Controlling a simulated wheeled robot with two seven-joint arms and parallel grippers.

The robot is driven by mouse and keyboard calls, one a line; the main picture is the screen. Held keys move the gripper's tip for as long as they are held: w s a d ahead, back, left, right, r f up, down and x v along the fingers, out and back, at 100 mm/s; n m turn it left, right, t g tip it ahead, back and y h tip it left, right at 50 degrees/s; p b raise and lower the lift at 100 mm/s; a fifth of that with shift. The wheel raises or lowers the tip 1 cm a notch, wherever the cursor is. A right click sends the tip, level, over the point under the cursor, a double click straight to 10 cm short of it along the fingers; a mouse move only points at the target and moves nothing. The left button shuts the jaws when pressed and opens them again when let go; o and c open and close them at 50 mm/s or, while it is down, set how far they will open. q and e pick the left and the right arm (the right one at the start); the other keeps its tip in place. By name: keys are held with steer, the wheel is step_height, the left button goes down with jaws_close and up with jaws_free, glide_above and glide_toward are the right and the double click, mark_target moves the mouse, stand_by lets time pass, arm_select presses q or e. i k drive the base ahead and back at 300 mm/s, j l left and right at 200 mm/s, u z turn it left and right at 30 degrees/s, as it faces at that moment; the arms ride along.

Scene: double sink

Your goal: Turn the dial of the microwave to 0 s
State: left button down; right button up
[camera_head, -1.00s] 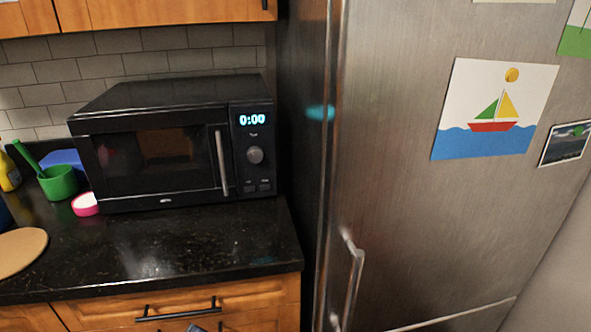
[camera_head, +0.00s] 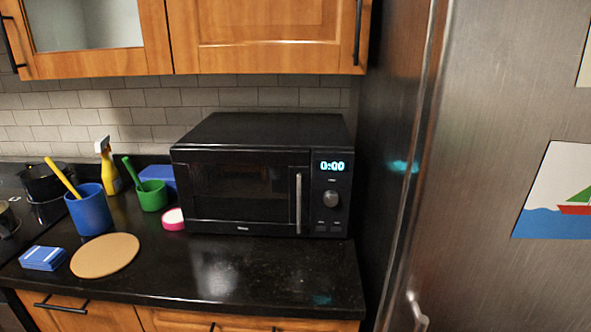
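A black microwave (camera_head: 240,185) stands on the dark counter against the tiled wall, with its door shut. Its round grey dial (camera_head: 331,198) is on the control panel at the right side of the front. The lit display (camera_head: 332,166) above the dial reads 0:00. Neither of my grippers shows in the head view.
A steel fridge (camera_head: 480,130) stands right of the counter. Left of the microwave are a green cup (camera_head: 153,196), a blue cup (camera_head: 88,211), a yellow spray bottle (camera_head: 108,168) and a round board (camera_head: 105,256). The counter (camera_head: 255,272) before the microwave is clear. Wooden cabinets (camera_head: 265,35) hang above.

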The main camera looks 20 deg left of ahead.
mark_target(331, 198)
steer(key=k+j+z, duration=0.1)
steer(key=j+z, duration=0.3)
steer(key=k+j+z, duration=0.15)
steer(key=z, duration=0.2)
